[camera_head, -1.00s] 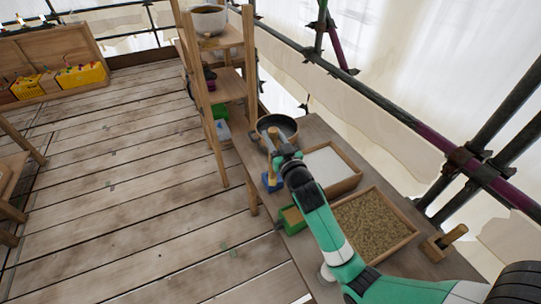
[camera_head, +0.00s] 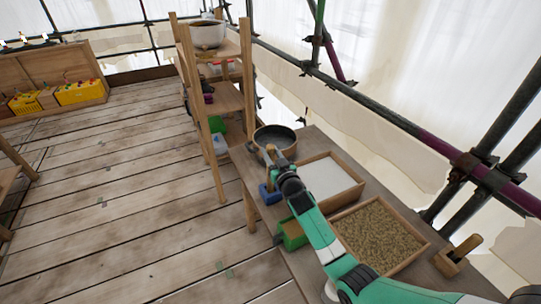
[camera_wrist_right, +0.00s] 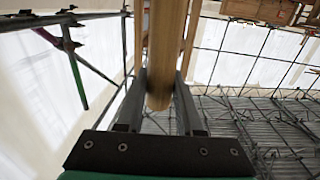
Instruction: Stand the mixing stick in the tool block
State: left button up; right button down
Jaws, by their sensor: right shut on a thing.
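My right gripper (camera_head: 277,165) reaches over the table near the dark bowl. In the right wrist view it (camera_wrist_right: 160,90) is shut on a pale wooden stick (camera_wrist_right: 166,45), with one finger on each side of it. In the head view the stick (camera_head: 270,153) shows as a short wooden piece at the gripper, partly hidden. A small blue block (camera_head: 269,195) sits below it at the table's front edge. I cannot tell whether the stick touches the block. A wooden block (camera_head: 449,264) with a wooden piece in it stands at the table's right end. My left gripper is out of view.
On the table are a dark bowl (camera_head: 273,139), a white-bottomed tray (camera_head: 327,182), a tray of brown grains (camera_head: 378,236) and a green box (camera_head: 291,235). A wooden shelf (camera_head: 229,98) stands at the table's far end. Scaffold pipes run behind.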

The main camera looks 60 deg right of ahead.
jog(key=shift+r, duration=0.1)
jog(key=c, duration=0.5)
grip_release()
jog(key=shift+c, duration=0.2)
jog(key=shift+a, duration=0.1)
jog(key=p+v, duration=0.2)
jog(key=v, duration=1)
jog(key=shift+p, duration=0.4)
